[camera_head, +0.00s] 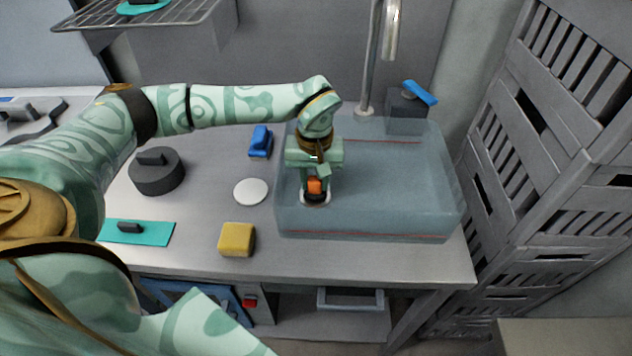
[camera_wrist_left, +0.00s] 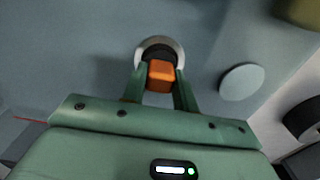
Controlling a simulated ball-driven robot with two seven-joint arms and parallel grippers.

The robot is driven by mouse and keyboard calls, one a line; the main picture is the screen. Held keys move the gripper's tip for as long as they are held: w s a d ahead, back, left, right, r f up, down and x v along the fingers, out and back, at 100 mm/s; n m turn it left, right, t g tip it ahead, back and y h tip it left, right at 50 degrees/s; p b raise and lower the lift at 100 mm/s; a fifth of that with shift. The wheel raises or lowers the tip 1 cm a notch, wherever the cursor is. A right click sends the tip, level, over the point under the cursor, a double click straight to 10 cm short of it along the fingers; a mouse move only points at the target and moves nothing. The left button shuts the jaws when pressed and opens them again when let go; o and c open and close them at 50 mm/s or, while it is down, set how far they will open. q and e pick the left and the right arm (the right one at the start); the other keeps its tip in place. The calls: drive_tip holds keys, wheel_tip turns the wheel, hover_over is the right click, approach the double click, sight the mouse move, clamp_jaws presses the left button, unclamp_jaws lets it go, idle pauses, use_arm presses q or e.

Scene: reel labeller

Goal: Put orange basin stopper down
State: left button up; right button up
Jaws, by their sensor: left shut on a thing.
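The orange basin stopper (camera_head: 314,186) is between the fingers of my left gripper (camera_head: 315,184), which is shut on it. In the left wrist view the stopper (camera_wrist_left: 161,74) shows as an orange block between the fingertips (camera_wrist_left: 160,82). A dark round part with a pale ring (camera_wrist_left: 160,46) shows just beyond it; I cannot tell whether the ring belongs to the stopper or the basin. The see-through blue-grey basin (camera_head: 400,190) is on the counter, and the gripper points down at its left front part. Whether the stopper touches the basin floor is unclear. My right gripper is out of view.
A white disc (camera_head: 251,191), a yellow block (camera_head: 237,239), a blue object (camera_head: 261,141) and a dark round lidded thing (camera_head: 157,171) stand left of the basin. A teal board (camera_head: 138,232) lies further left. The tap (camera_head: 367,70) rises behind the basin. Slatted grey crates (camera_head: 540,140) stand right.

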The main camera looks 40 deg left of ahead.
sight(315, 178)
use_arm(q)
drive_tip(key=shift+f, duration=0.35)
drive_tip(key=o, duration=1.1)
drive_tip(key=shift+c, duration=0.2)
wheel_tip(315, 178, up, 12)
drive_tip(key=p, duration=0.3)
drive_tip(key=shift+r, duration=0.15)
